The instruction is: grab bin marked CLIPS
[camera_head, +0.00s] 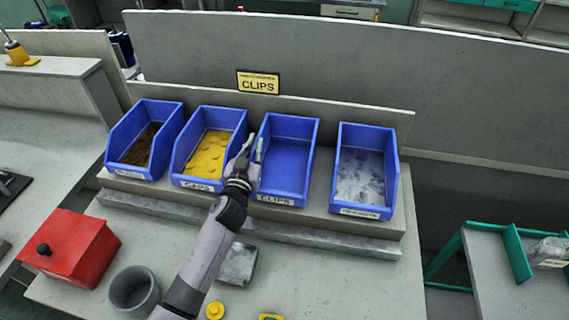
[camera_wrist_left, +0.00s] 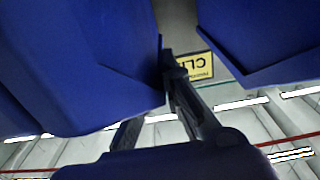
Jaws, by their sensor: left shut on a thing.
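The bin marked CLIPS (camera_head: 287,155) is a blue, empty-looking open bin, third from the left on the raised shelf. It stands upright with a white label on its front. My left gripper (camera_head: 253,150) is at its left wall, in the gap beside the CAPS bin, and is shut on that wall. In the left wrist view the CLIPS bin (camera_wrist_left: 75,70) fills the left side, with the gripper fingers (camera_wrist_left: 170,80) at its edge. A yellow CLIPS sign (camera_head: 258,82) is on the back panel. My right gripper is not in view.
The CAPS bin (camera_head: 188,182) with yellow pieces is close on the left. A bin of brown pieces (camera_head: 119,168) and a bin of grey pieces (camera_head: 345,208) stand at the ends. A red box (camera_head: 75,245) and a grey cup (camera_head: 134,290) are in front.

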